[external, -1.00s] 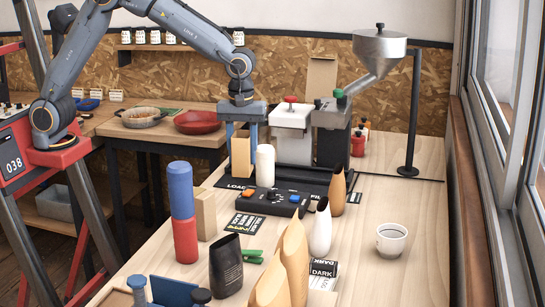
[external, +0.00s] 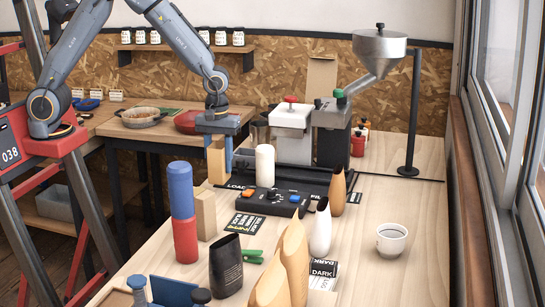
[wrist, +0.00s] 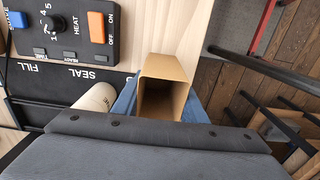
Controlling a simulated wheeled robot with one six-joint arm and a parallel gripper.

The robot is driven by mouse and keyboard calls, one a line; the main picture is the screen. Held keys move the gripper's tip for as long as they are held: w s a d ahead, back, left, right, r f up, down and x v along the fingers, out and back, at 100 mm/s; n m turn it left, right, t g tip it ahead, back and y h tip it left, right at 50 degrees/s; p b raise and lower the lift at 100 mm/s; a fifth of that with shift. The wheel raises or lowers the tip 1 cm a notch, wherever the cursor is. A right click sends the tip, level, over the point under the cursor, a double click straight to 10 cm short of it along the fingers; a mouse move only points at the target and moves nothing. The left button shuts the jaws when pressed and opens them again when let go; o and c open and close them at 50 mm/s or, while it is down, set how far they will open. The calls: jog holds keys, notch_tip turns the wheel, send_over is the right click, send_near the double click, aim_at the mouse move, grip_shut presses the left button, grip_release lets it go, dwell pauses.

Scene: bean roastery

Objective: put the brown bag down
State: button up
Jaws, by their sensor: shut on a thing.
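A brown bag (external: 216,164), open at the top, stands upright between the blue fingers of my gripper (external: 217,160). In the wrist view I look into the open mouth of the brown bag (wrist: 163,98), with a finger of my gripper (wrist: 162,104) on either side. My gripper is shut on it. It is near the left edge of the wooden table (external: 385,265). I cannot tell whether its base touches the table.
A white upright bag (external: 265,166) stands close to its right. The black control box (external: 275,201) lies in front, and a tan block (external: 205,213) and a blue-and-red cylinder (external: 183,212) stand nearer. Beyond the table's left edge is open floor. Clear table lies around the white cup (external: 391,240).

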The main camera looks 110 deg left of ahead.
aim_at(219, 171)
jog(key=shift+f, duration=1.4)
jog(key=shift+f, duration=0.35)
jog(key=o, duration=1)
jog(key=shift+r, duration=0.1)
jog(key=shift+r, duration=0.65)
notch_tip(219, 171, up, 11)
jog(key=b, duration=0.3)
jog(key=s+d+f+m, duration=0.3)
jog(key=s+d+m, duration=0.4)
jog(key=d+m, duration=0.2)
jog(key=s+d+f+m+t, duration=0.1)
jog(key=s+d+f+m, duration=0.3)
jog(key=s+d+m, duration=0.4)
jog(key=shift+d+f+m, duration=0.15)
jog(key=shift+d+m, duration=0.3)
jog(key=shift+m, duration=0.05)
